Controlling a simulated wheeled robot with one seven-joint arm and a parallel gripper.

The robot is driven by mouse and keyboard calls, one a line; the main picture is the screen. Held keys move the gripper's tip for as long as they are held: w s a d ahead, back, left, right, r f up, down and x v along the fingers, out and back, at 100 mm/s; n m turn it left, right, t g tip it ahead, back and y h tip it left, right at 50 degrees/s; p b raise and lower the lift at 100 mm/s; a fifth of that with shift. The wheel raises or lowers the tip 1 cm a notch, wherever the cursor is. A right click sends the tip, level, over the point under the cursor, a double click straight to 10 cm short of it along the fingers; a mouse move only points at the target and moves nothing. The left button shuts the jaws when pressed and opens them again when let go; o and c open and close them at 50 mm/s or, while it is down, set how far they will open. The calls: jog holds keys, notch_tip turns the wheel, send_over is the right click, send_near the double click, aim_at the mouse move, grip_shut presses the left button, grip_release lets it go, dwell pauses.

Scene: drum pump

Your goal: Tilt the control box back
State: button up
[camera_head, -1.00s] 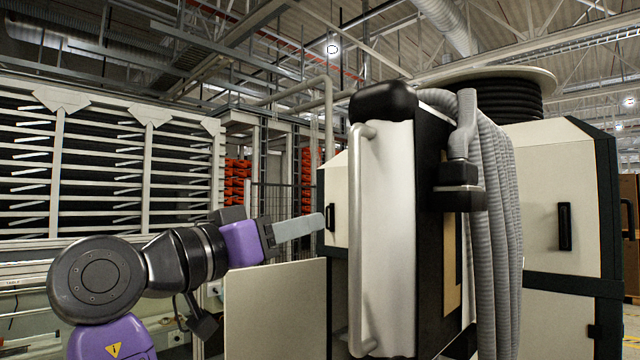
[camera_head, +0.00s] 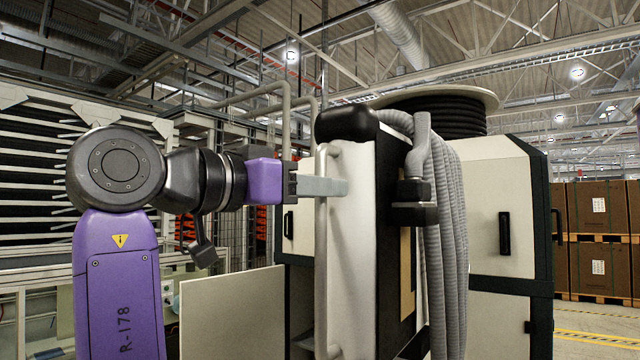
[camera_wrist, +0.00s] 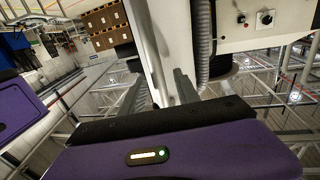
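The control box (camera_head: 352,240) is a tall white and black box with a black rounded top, standing roughly upright in the head view. A long pale handle bar (camera_head: 321,250) runs down its left side. My gripper (camera_head: 335,187) is at the upper part of this bar, with one finger crossing in front of it. In the wrist view, the fingers of my gripper (camera_wrist: 157,92) stand apart on either side of the white bar (camera_wrist: 158,60). I cannot tell whether they touch it. The far finger is hidden in the head view.
Grey corrugated hoses (camera_head: 445,240) hang along the control box's right side. A large cream cabinet (camera_head: 490,230) with a black hose reel (camera_head: 430,115) on top stands behind. A pale panel (camera_head: 232,315) is below my arm. Stacked brown boxes (camera_head: 600,235) are at far right.

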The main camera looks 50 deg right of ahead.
jog(key=shift+d, duration=0.3)
grip_shut()
dwell(1.3)
